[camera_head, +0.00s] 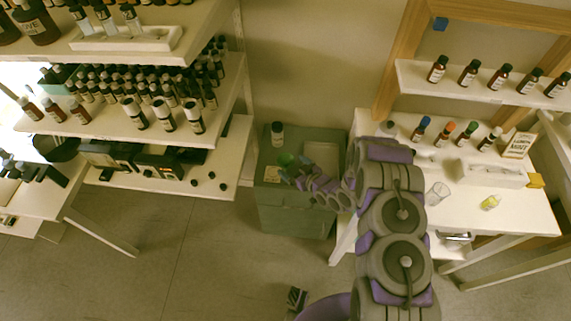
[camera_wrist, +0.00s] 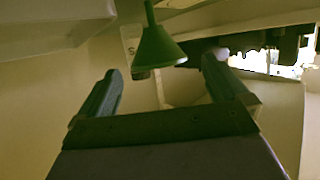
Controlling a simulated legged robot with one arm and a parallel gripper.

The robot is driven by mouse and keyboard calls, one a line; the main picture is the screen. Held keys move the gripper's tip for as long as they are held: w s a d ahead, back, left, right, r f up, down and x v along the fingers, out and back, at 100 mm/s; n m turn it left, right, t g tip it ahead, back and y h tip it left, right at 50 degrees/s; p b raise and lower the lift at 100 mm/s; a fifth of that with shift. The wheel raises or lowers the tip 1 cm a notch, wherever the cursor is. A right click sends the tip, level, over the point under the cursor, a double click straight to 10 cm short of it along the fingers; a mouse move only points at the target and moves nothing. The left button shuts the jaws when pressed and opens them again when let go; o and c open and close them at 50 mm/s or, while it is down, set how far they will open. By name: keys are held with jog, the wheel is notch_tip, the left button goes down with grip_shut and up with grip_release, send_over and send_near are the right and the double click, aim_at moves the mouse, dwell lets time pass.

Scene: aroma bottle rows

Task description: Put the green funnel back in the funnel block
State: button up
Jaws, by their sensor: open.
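The green funnel (camera_head: 285,159) shows in the head view over the grey cabinet (camera_head: 290,218), at the end of my arm. In the wrist view the funnel (camera_wrist: 158,48) has its narrow stem toward the picture's top and its wide mouth toward the bottom. My gripper (camera_wrist: 160,68) is open, with one finger on each side below the funnel in the picture. I see a gap between both fingers and the funnel. My gripper (camera_head: 296,172) is small in the head view. What supports the funnel is hidden. I cannot pick out the funnel block for certain.
A dark bottle (camera_head: 277,134) and a pale tray (camera_head: 325,156) are on the cabinet top. Shelves of bottles (camera_head: 163,115) stand at left. The white table (camera_head: 475,212) at right carries several bottles, a white block (camera_head: 495,174), a glass beaker (camera_head: 437,193) and a small yellow-labelled vial (camera_head: 490,202).

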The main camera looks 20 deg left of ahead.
aim_at(282, 158)
jog(key=shift+b+x, duration=0.85)
jog(key=shift+x, duration=2)
jog(key=shift+w+r, duration=0.1)
jog(key=shift+r, duration=0.05)
jog(key=shift+c, duration=0.3)
jog(key=shift+d, duration=0.1)
jog(key=c, duration=1)
jog(key=shift+c, duration=0.2)
jog(key=shift+r, duration=0.1)
jog(key=shift+r+p, duration=0.3)
jog(key=shift+r, duration=0.35)
notch_tip(282, 158, up, 3)
jog(key=shift+f+p, duration=0.15)
jog(key=shift+p, duration=0.35)
jog(key=s+d+p, duration=0.2)
jog(key=s+d, duration=0.6)
jog(key=s, duration=0.5)
jog(key=shift+s+d+r, duration=0.2)
jog(key=shift+d+r, duration=0.15)
jog(key=shift+r, duration=0.1)
